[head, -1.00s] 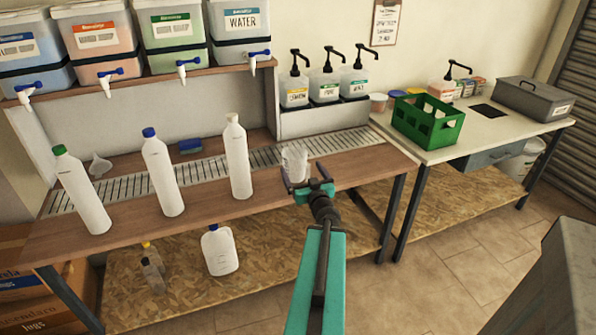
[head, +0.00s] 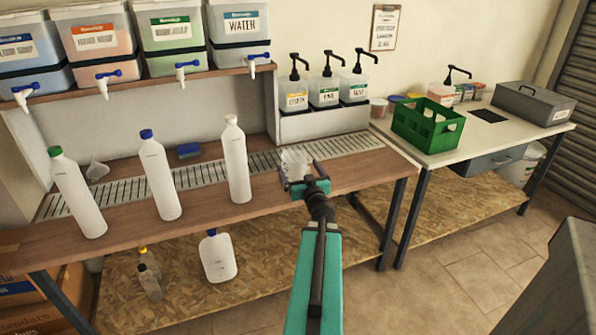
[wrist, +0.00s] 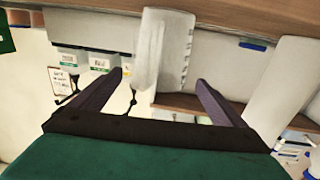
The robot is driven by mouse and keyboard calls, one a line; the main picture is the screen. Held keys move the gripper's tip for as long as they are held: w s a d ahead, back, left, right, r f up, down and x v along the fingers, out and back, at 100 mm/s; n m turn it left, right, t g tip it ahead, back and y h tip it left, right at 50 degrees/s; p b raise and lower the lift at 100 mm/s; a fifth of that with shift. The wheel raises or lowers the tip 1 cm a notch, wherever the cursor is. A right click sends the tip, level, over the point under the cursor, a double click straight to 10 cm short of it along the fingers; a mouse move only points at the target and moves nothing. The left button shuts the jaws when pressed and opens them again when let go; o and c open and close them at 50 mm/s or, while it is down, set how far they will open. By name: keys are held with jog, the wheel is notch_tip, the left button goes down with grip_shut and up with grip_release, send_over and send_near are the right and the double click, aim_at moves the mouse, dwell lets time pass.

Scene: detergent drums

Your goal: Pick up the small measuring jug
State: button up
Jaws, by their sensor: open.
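The small measuring jug (head: 295,164) is clear and stands upright on the wooden bench, at the right end near the drip grating. My gripper (head: 305,174) is open just in front of it in the head view, and partly covers its lower part. In the wrist view the picture is turned over, and the jug (wrist: 163,50) shows pale with marks along one side. There it lies ahead of and between the two open fingers (wrist: 160,85), nearer the left one. I cannot tell whether a finger touches it.
A white bottle (head: 236,160) stands left of the jug, with two more (head: 160,178) (head: 78,195) farther left. Pump dispensers (head: 326,88) stand behind. A green crate (head: 428,125) is on the white table at right. Bench space right of the jug is clear.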

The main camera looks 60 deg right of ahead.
aim_at(291, 153)
jog(key=shift+w+d, duration=0.1)
jog(key=shift+w, duration=0.05)
jog(key=shift+x, duration=2.45)
jog(key=shift+r, duration=0.1)
jog(key=c, duration=1.1)
jog(key=shift+c, duration=0.2)
